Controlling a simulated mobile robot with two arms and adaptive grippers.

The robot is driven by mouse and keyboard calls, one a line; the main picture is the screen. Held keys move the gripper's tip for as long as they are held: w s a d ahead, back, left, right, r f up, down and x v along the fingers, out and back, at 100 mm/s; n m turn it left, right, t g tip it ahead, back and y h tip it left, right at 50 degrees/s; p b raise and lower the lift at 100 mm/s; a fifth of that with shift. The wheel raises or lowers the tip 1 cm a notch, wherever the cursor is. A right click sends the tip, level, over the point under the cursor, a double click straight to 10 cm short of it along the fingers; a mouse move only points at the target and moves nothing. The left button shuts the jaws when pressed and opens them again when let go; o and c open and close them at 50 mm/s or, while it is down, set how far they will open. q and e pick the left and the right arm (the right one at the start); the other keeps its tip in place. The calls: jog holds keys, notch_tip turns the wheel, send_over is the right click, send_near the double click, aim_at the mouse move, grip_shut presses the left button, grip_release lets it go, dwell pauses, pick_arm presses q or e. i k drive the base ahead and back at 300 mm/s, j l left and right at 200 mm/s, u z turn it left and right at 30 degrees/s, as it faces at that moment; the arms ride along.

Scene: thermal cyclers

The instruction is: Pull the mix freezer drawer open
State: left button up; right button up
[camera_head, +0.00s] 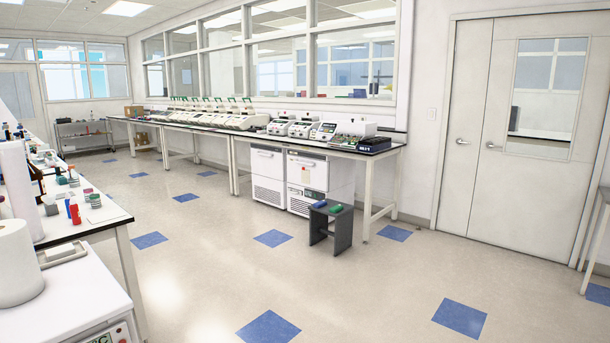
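Two white under-bench units, which look like freezers, stand side by side beneath the long bench against the window wall. The left unit (267,165) has a plain front with a vent grille low down. The right unit (307,170) has a small panel and label on its front. Both fronts look closed. I cannot tell from here which one is the mix freezer or where its drawer handle is. Neither of my grippers is in view.
A dark grey stool (343,228) with a green and a blue item on top stands before the right unit. Thermal cyclers line the long bench (386,151). A cluttered bench (95,222) is at left. The middle floor (210,240) is clear. Double doors (471,150) are at right.

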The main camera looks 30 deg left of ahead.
aim_at(313, 173)
jog(key=i+j+u, duration=0.55)
jog(key=i+u, duration=0.15)
jog(key=i+j+u, duration=0.25)
jog(key=i, duration=0.7)
jog(key=i+u, duration=0.3)
jog(key=i, duration=2.9)
jog(key=i+z, duration=0.1)
jog(key=i, duration=0.95)
jog(key=i+j, duration=0.1)
jog(key=i, duration=1)
jog(key=i+j, duration=0.1)
jog(key=i, duration=1)
jog(key=l+z, duration=0.05)
